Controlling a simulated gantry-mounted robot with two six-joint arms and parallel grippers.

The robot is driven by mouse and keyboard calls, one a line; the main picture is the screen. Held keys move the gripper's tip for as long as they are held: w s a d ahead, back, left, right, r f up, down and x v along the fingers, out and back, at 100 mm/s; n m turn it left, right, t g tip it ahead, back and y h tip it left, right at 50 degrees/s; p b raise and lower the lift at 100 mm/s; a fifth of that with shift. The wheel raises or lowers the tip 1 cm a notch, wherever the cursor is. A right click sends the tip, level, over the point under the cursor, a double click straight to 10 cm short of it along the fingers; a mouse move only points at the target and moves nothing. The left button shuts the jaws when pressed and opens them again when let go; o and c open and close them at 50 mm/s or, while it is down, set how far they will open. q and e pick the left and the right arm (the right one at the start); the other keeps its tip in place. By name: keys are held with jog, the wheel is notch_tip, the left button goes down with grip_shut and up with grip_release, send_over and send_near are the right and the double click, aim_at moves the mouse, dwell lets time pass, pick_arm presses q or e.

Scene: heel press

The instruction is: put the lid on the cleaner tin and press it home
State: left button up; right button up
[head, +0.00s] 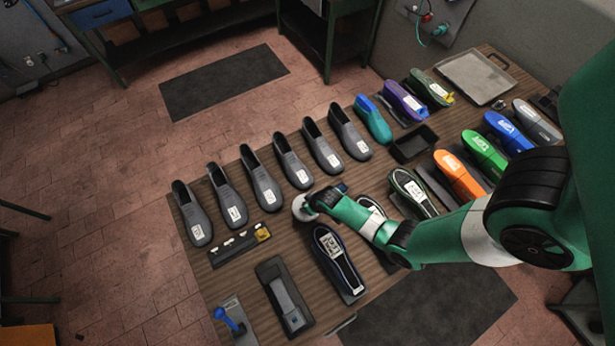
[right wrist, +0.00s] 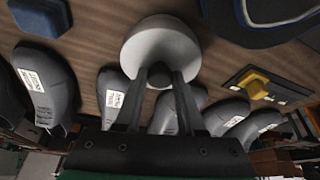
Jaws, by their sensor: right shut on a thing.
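A pale grey-white round lid (right wrist: 160,42) with a dark knob (right wrist: 159,75) is in the right wrist view. My right gripper (right wrist: 161,80) is shut on the knob, a finger on each side. In the head view the lid (head: 301,208) shows as a small white disc at the end of my right gripper (head: 312,203), near the middle of the table. I cannot make out the cleaner tin in either view. Whether anything lies under the lid is hidden. My left gripper is not in view.
A row of grey shoes (head: 229,199) lies along the table's far left side. A black strip with a yellow block (head: 263,233) is left of the lid, and a dark shoe (head: 337,262) lies in front. Coloured shoes (head: 484,153) and a black tray (head: 414,146) are to the right.

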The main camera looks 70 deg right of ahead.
jog(key=shift+f, duration=0.15)
dwell(0.7)
jog(key=o, duration=1.5)
